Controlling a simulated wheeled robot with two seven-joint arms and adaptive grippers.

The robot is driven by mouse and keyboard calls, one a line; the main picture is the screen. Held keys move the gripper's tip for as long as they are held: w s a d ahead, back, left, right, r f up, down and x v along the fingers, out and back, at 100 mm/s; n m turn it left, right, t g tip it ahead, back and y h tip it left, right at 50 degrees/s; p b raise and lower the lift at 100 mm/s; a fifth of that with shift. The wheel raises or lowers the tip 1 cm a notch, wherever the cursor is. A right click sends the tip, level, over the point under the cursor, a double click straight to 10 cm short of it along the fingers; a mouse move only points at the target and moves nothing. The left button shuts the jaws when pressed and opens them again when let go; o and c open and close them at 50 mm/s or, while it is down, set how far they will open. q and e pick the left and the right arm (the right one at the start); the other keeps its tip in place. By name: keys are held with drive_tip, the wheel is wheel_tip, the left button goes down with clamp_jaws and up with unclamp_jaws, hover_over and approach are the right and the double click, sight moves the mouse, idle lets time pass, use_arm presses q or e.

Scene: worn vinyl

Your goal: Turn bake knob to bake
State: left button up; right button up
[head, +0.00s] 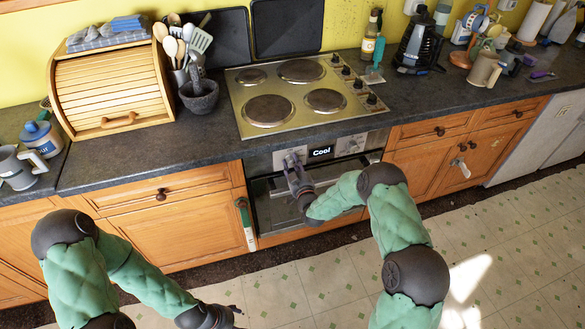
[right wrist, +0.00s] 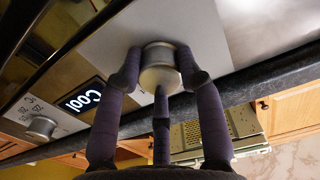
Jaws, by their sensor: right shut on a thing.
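The oven's control panel (head: 265,163) has a display (head: 321,151) reading "Cool" between two knobs. My right gripper (head: 295,166) is at the knob left of the display and covers much of it. In the right wrist view, the gripper (right wrist: 160,82) is shut on this round silver knob (right wrist: 158,72), with fingers at both sides and one at its front edge. The other knob (right wrist: 42,127) is free, beyond the display (right wrist: 80,97). The held knob's markings are hidden. My left gripper (head: 222,316) is low at the bottom edge, away from the oven; its opening is unclear.
The oven door lies below the panel, behind my right forearm. The hob (head: 300,92) is set in the dark worktop (head: 150,158) above. A green-handled object (head: 245,220) hangs left of the oven. A wooden bread box (head: 112,85) stands at the left. The floor in front is clear.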

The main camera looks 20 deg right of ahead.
drive_tip(key=m+b, duration=0.1)
drive_tip(key=m, duration=0.1)
drive_tip(key=f+m+b, duration=0.1)
drive_tip(key=m+b, duration=0.1)
drive_tip(key=m, duration=0.1)
drive_tip(key=shift+s+a+f, duration=0.1)
drive_tip(key=shift+s, duration=0.1)
drive_tip(key=shift+a+m+b, duration=0.1)
drive_tip(key=shift+m+b, duration=0.6)
drive_tip(key=shift+m, duration=1.2)
drive_tip(key=shift+a, duration=0.1)
drive_tip(key=o, duration=1.1)
drive_tip(key=shift+o, duration=0.2)
drive_tip(key=shift+w+r, duration=0.1)
drive_tip(key=shift+r, duration=0.15)
drive_tip(key=shift+s+r, duration=0.1)
drive_tip(key=shift+s, duration=0.2)
drive_tip(key=s, duration=1.1)
drive_tip(key=shift+s+d, duration=0.2)
drive_tip(key=shift+d, duration=0.1)
